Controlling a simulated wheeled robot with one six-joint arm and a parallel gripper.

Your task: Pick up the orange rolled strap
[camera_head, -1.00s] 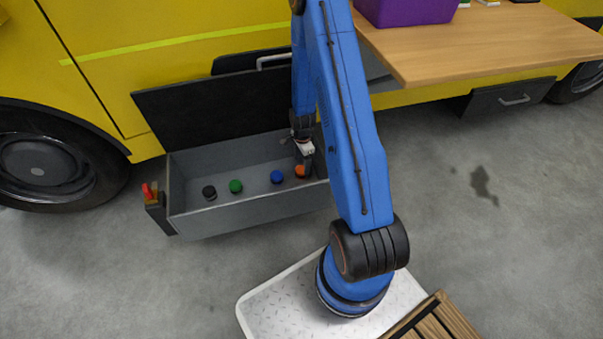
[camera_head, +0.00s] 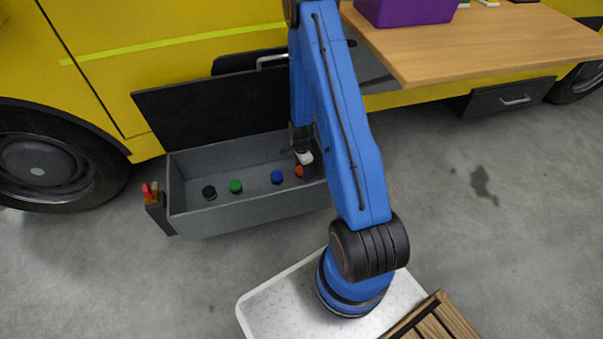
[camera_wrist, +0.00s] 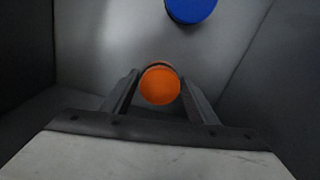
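The orange rolled strap (camera_head: 299,172) lies at the right end of the open grey drawer bin (camera_head: 245,213), partly hidden by my gripper in the head view. In the wrist view the orange strap (camera_wrist: 160,84) shows as a round orange disc between the tips of my gripper (camera_wrist: 160,92). One finger is on each side of it, and the fingers look spread. A narrow gap seems to show beside the strap, and I cannot tell whether either finger touches it.
A blue roll (camera_head: 277,177) lies just left of the orange one; it also shows in the wrist view (camera_wrist: 191,8). A green roll (camera_head: 235,186) and a black roll (camera_head: 209,192) lie farther left. The bin's walls stand close around my gripper.

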